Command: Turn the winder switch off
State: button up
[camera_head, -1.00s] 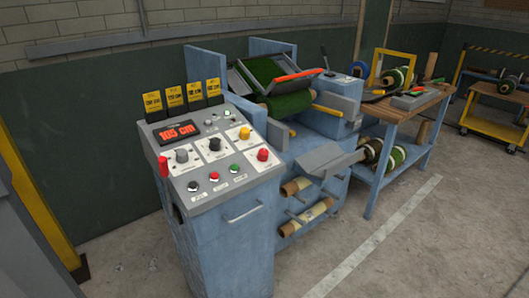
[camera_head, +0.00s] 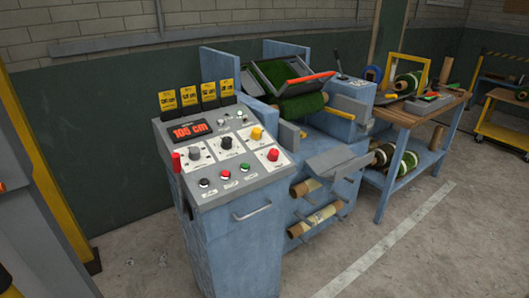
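The blue control console (camera_head: 232,235) stands left of centre with a sloped grey panel (camera_head: 217,196). The panel has a lit red display (camera_head: 192,130), a red-topped lever or knob (camera_head: 176,161) at its left edge, two dark rotary knobs (camera_head: 226,142), a yellow knob (camera_head: 257,133) and a red knob (camera_head: 272,154). Black (camera_head: 204,183), red (camera_head: 225,174) and green (camera_head: 245,168) buttons line its lower part. The labels are too small to read, so I cannot tell which control is the winder switch or its position. My gripper is not in view.
The turf-roll machine (camera_head: 295,105) stands behind and right of the console. A wooden-topped bench (camera_head: 402,118) with rolls and tools is farther right. A yellow cart (camera_head: 500,130) stands at the far right. Concrete floor (camera_head: 420,250) is open at front right.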

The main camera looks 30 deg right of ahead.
aim_at(273, 154)
jog(key=u, duration=0.3)
jog(key=k, duration=1.4)
jog(key=z, duration=0.65)
jog(key=i, duration=1)
